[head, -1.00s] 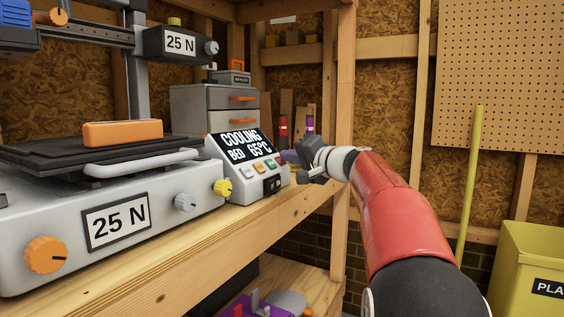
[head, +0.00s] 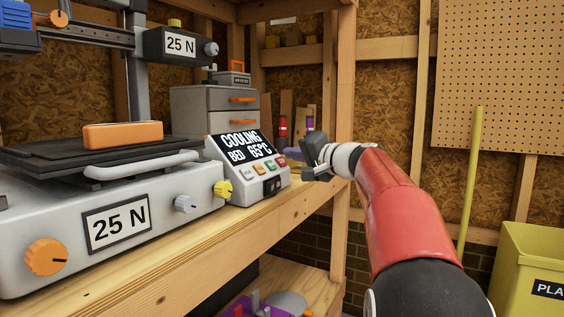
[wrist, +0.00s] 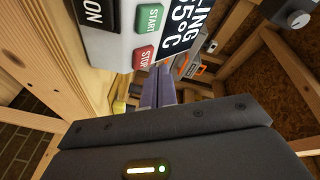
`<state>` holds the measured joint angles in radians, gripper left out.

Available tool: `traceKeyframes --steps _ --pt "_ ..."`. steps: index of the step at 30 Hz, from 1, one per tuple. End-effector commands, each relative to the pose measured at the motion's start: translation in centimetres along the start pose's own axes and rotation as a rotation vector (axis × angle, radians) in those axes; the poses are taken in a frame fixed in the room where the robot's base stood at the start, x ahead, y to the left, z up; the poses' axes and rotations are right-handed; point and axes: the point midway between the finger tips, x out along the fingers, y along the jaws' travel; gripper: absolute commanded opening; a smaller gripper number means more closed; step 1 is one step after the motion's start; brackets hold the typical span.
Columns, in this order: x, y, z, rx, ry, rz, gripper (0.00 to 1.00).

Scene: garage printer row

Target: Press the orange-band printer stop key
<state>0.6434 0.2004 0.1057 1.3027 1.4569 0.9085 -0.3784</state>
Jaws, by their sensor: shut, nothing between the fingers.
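The printer control panel (head: 214,183) stands on the bench beside the grey printer, with a black screen (head: 238,146) reading "COOLING BED 65°C" and a row of small coloured keys below it. In the wrist view, a red STOP key (wrist: 144,57) sits next to a green START key (wrist: 149,19). I cannot make out an orange band on the panel. My gripper (head: 306,172) is just right of the panel, apart from it. In the wrist view its fingers (wrist: 158,88) are together and empty, near the STOP key's side of the panel without visible contact.
A grey drawer unit (head: 195,100) stands behind the panel. A wooden post (head: 343,100) rises behind my gripper. A yellow bin (head: 520,250) stands at right.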

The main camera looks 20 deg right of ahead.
Motion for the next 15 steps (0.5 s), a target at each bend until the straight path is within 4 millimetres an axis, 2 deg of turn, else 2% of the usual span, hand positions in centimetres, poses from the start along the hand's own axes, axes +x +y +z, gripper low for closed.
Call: traceKeyframes --steps 5,15 --pt "-0.5 -0.5 -0.4 -0.001 0.001 0.000 0.00" --pt "-2.8 -2.2 -2.2 -0.001 0.002 0.001 0.00"
